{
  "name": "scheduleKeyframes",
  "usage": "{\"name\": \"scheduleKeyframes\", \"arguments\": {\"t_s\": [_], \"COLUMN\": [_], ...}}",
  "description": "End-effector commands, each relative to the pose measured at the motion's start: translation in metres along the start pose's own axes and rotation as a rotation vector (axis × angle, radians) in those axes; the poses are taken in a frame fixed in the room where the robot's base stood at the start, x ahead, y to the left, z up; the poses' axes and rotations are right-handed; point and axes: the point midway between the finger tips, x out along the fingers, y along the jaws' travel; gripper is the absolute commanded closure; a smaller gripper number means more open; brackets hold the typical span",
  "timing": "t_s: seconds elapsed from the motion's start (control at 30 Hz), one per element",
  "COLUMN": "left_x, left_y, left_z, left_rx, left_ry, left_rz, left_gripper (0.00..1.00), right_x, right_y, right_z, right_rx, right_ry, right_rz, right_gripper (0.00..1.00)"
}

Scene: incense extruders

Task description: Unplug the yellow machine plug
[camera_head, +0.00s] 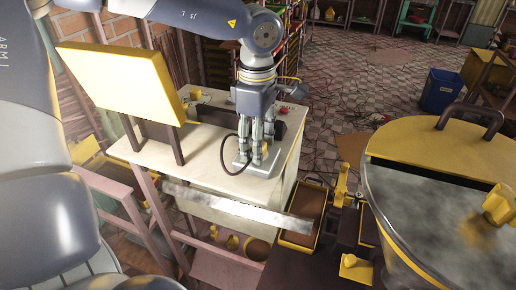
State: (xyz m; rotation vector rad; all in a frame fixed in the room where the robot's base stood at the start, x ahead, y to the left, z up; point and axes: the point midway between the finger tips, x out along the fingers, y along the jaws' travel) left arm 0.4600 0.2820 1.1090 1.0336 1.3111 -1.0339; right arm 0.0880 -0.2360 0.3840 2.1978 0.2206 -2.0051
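My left gripper (256,160) points straight down over the white-topped cabinet (205,152). Its fingers reach a flat grey plate (262,169) on the cabinet top. A black cable (222,163) loops out beside the fingers on the left. A small yellow spot (265,148) shows by the right finger and may be part of the yellow plug. The fingers hide most of the plug, so I cannot tell whether they hold it or whether it sits in a socket. My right gripper is not in view.
A tilted yellow panel (122,80) stands on the cabinet's left side. A long metal strip (235,207) runs along the front. A large drum with a yellow lid (455,148) stands at the right. A blue bin (441,91) stands on the tiled floor behind.

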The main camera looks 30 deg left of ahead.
Motion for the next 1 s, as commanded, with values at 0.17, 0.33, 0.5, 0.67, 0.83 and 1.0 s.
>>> {"name": "scheduleKeyframes", "arguments": {"t_s": [0.17,0.33,0.5,0.67,0.83,1.0], "left_x": [0.000,0.000,-0.004,-0.011,-0.018,-0.025], "left_y": [0.000,0.000,0.000,0.000,0.000,0.000], "left_z": [0.000,0.000,0.000,0.000,0.000,0.000], "left_rx": [0.000,0.000,0.000,0.000,0.001,0.000], "left_ry": [0.000,0.000,0.000,0.000,0.001,0.000], "left_rz": [0.000,0.000,0.001,0.001,0.001,0.000], "left_gripper": [0.95,1.00,1.00,1.00,1.00,1.00], "right_x": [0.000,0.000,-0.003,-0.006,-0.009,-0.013], "right_y": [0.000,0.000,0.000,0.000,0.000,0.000], "right_z": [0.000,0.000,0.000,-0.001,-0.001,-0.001], "right_rx": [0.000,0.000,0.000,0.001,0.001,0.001], "right_ry": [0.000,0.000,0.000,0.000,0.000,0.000], "right_rz": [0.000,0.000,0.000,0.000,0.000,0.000], "right_gripper": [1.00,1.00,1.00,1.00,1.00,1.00]}}
